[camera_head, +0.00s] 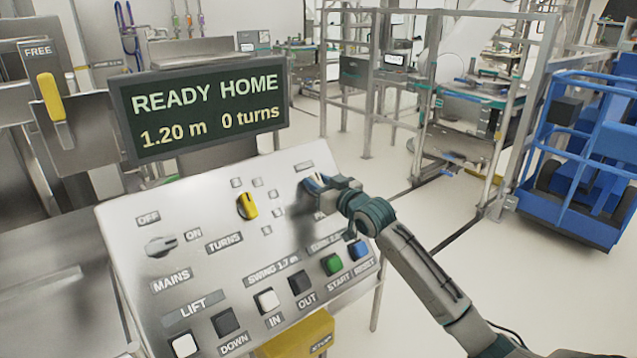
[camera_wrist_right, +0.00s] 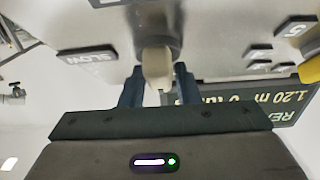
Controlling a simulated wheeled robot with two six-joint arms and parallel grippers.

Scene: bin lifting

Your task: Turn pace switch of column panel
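The column panel (camera_head: 207,262) is a sloped pale board with labelled switches and buttons. My right gripper (camera_head: 318,184) is at its upper right corner, over the pace switch, which the hand hides in the head view. In the right wrist view the pace switch is a pale knob (camera_wrist_right: 156,66) on a dark round base, with a SLOW label (camera_wrist_right: 87,57) to its left. The blue fingers of my right gripper (camera_wrist_right: 158,88) stand on both sides of the knob, close against it. My left gripper is not in view.
A display (camera_head: 200,110) above the panel reads READY HOME, 1.20 m, 0 turns. The panel also bears a yellow turns knob (camera_head: 247,206), a grey mains knob (camera_head: 161,246), and several push buttons, including a green one (camera_head: 332,264). A blue cart (camera_head: 575,220) stands at right.

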